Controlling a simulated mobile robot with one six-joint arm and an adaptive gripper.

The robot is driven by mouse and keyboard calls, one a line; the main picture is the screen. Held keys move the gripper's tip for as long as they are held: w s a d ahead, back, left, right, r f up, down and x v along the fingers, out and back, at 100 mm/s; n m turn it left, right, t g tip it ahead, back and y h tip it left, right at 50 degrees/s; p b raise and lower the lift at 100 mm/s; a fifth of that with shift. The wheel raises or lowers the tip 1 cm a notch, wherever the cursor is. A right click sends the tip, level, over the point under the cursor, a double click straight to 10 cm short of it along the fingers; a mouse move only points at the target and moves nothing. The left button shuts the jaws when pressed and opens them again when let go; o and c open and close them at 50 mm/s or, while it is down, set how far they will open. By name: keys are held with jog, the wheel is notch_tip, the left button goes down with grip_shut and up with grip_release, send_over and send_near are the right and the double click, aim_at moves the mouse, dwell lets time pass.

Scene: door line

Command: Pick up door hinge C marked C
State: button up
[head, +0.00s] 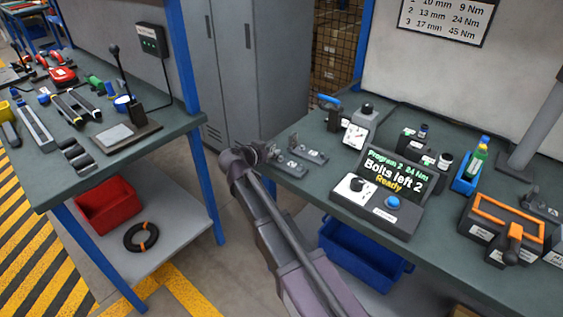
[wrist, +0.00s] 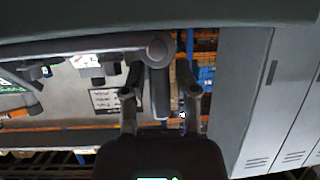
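Grey metal hinges lie at the left end of the right-hand bench in the head view. One hinge (head: 291,166) is nearest my arm, and another hinge (head: 309,151) lies just behind it. Their letters are too small to read, so I cannot tell which is marked C. My arm's end is beside the nearest hinge, and its fingers are not clear there. In the wrist view my gripper (wrist: 159,82) shows two fingers spread apart, with no hinge seen between them. A dark rounded part shows between and beyond the fingers.
A control box with a screen (head: 395,175) reads "Bolts left 2". Small black holders (head: 412,141), a blue bottle holder (head: 468,172) and an orange-rimmed case (head: 505,226) crowd the bench. The left bench (head: 175,132) carries tools. A grey locker (head: 255,60) stands behind the gap.

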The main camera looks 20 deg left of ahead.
aim_at(271, 144)
grip_shut()
jog(key=shift+r, duration=0.2)
notch_tip(271, 144, up, 4)
jog(key=p, duration=0.4)
jog(key=shift+f, duration=0.15)
jog(key=s+d+p, duration=0.1)
jog(key=s+d, duration=0.3)
jog(key=s, duration=1.1)
jog(key=shift+s+r, duration=0.2)
jog(key=shift+r, duration=0.25)
jog(key=shift+r, duration=0.1)
